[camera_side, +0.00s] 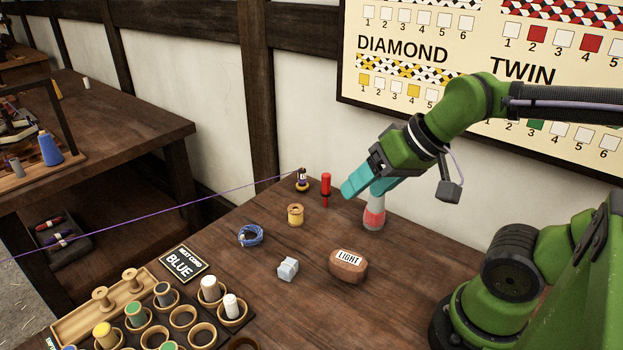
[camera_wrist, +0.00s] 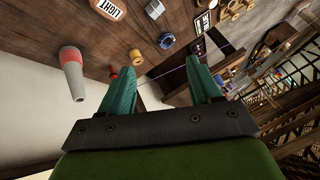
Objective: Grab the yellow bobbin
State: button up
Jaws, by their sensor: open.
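A small yellow-tan bobbin (camera_side: 295,214) stands on the brown table, between the blue cord coil and the red-handled tool. The same bobbin shows in the wrist view (camera_wrist: 135,57), near the tip of the left finger. A spool with yellow thread (camera_side: 105,335) also sits in the rack at the lower left of the side view. My gripper (camera_side: 360,188) has teal fingers and hangs above the table, up and to the right of the bobbin, clear of it. In the wrist view my gripper (camera_wrist: 161,66) has its fingers wide apart with nothing between them.
A grey and red bottle (camera_side: 374,212) stands below my gripper. Close by are the red-handled tool (camera_side: 326,188), blue cord coil (camera_side: 250,235), grey block (camera_side: 288,268) and brown LIGHT block (camera_side: 348,265). A purple cord (camera_side: 150,215) stretches left from a small post (camera_side: 302,181).

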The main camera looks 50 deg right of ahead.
jog(key=w+d+f+g+h, duration=0.1)
jog(key=w+d+f+g, duration=0.1)
jog(key=w, duration=0.5)
jog(key=w+d+f+g, duration=0.1)
jog(key=w+d+g, duration=0.1)
jog(key=w, duration=0.5)
jog(key=n+g, duration=0.2)
jog(key=g, duration=0.1)
send_over(297, 211)
notch_tip(297, 211, down, 5)
jog(key=w+d+r+h, duration=0.1)
jog(key=w+d, duration=0.1)
jog(key=shift+n, duration=0.4)
jog(key=f, duration=1.1)
jog(key=shift+s+a, duration=0.2)
jog(key=shift+a, duration=0.1)
jog(key=shift+s+a+f, duration=0.1)
jog(key=shift+s+f, duration=0.1)
jog(key=shift+f, duration=1.15)
jog(key=shift+s+a+f, duration=0.1)
jog(key=shift+s+f, duration=0.1)
jog(key=shift+f, duration=1.15)
